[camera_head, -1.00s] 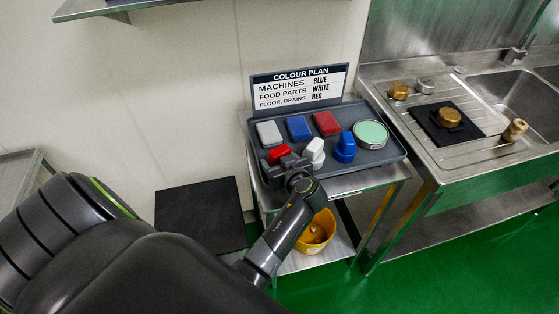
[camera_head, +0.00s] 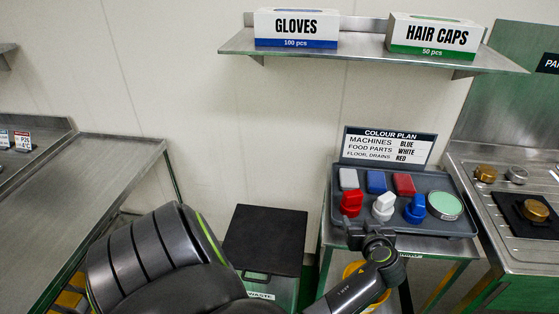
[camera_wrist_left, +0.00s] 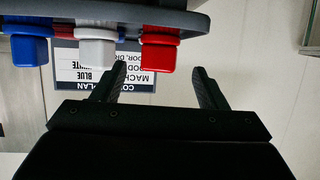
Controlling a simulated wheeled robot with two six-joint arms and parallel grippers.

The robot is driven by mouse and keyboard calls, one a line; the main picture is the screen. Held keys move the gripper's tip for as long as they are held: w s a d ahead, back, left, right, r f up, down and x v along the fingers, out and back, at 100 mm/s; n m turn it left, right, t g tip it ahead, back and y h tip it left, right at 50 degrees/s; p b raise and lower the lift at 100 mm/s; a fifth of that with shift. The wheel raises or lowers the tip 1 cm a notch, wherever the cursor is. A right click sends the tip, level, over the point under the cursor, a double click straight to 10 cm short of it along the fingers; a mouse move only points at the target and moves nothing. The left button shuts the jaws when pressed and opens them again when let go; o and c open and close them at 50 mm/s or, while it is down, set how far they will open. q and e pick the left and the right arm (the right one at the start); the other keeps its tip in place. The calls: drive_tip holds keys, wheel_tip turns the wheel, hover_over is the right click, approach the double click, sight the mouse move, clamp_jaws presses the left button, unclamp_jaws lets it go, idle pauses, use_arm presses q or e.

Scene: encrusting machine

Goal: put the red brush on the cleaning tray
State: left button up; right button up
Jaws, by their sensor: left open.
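The red brush (camera_head: 351,203) stands upright at the front left of the grey tray (camera_head: 452,228), left of the white brush (camera_head: 384,206) and the blue brush (camera_head: 415,209). In the left wrist view, which looks upside down, the red brush (camera_wrist_left: 158,52) lies just beyond and between my fingertips. My left gripper (camera_head: 356,234) is open and empty at the tray's front left edge, apart from the brush. It also shows in the left wrist view (camera_wrist_left: 158,80). My right gripper is not in view.
White (camera_head: 348,179), blue (camera_head: 376,182) and red (camera_head: 404,184) pads and a round green-topped tin (camera_head: 444,205) share the tray. A colour plan sign (camera_head: 388,146) stands behind.

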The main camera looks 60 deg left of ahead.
use_arm(q)
drive_tip(key=s+d+f+m+h, duration=0.1)
drive_tip(key=s+f+m+h, duration=0.2)
drive_tip(key=s+f, duration=0.5)
drive_tip(key=s+d+f+m+g+h, duration=0.1)
drive_tip(key=s+f+m+h, duration=0.25)
drive_tip(key=f, duration=0.85)
drive_tip(key=s+d+f+m+h, duration=0.1)
drive_tip(key=s+f+m+h, duration=0.3)
drive_tip(key=f, duration=0.7)
drive_tip(key=s+f+g, duration=0.2)
drive_tip(key=s+f, duration=0.2)
drive_tip(key=s, duration=0.6)
drive_tip(key=s+f+g, duration=0.1)
drive_tip(key=s+f, duration=0.4)
drive_tip(key=s, duration=0.5)
drive_tip(key=s+f+g, duration=0.2)
drive_tip(key=s+f, duration=0.2)
drive_tip(key=s, duration=0.6)
drive_tip(key=shift+s+a+f+g, duration=0.3)
drive_tip(key=shift+s+a+f, duration=0.05)
drive_tip(key=shift+s, duration=0.05)
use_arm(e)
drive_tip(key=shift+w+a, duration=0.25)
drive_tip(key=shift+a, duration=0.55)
